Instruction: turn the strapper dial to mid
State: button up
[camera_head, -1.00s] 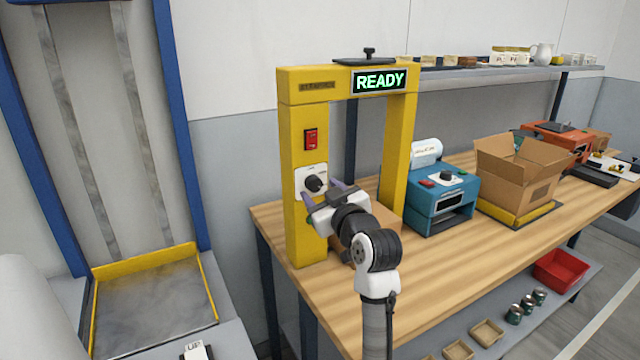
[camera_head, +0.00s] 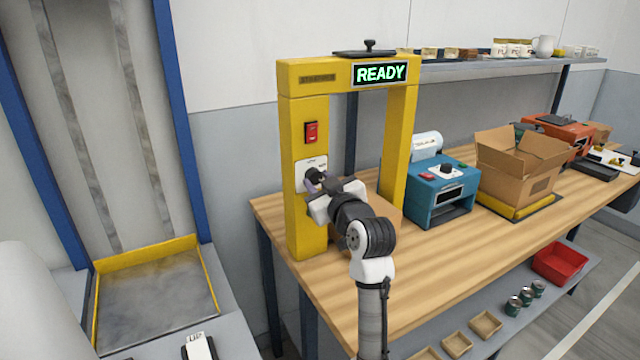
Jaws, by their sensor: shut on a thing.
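The strapper (camera_head: 304,225) is a yellow arch on the wooden bench, with a lit green "READY" sign (camera_head: 380,73) on its top beam. Its black dial (camera_head: 312,176) sits on a white plate (camera_head: 311,163) on the left post, below a red switch (camera_head: 311,132). My gripper (camera_head: 317,184) is at the dial, its fingers shut on it. The fingers and wrist cover part of the dial and plate, and I cannot read the dial's pointer or marks.
A blue machine (camera_head: 440,190) and an open carton (camera_head: 523,165) stand further right on the bench (camera_head: 440,255). A blue-framed dock door with a yellow-edged plate (camera_head: 157,290) is on the left.

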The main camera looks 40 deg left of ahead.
jog(key=shift+f+n+b, duration=0.15)
jog(key=shift+n+b, duration=0.15)
jog(key=shift+b, duration=0.15)
jog(key=n+b, duration=0.2)
jog(key=shift+f+b, duration=0.15)
jog(key=shift+b, duration=0.25)
jog(key=n+b, duration=0.2)
jog(key=b, duration=0.1)
jog(key=shift+f+n, duration=0.1)
jog(key=shift+n, duration=0.3)
jog(key=n+b, duration=0.4)
jog(key=shift+y, duration=0.4)
jog(key=shift+r+n+b, duration=0.2)
jog(key=shift+n+b, duration=0.7)
jog(key=shift+n, duration=0.4)
jog(key=o, duration=1)
jog(key=shift+r, duration=0.1)
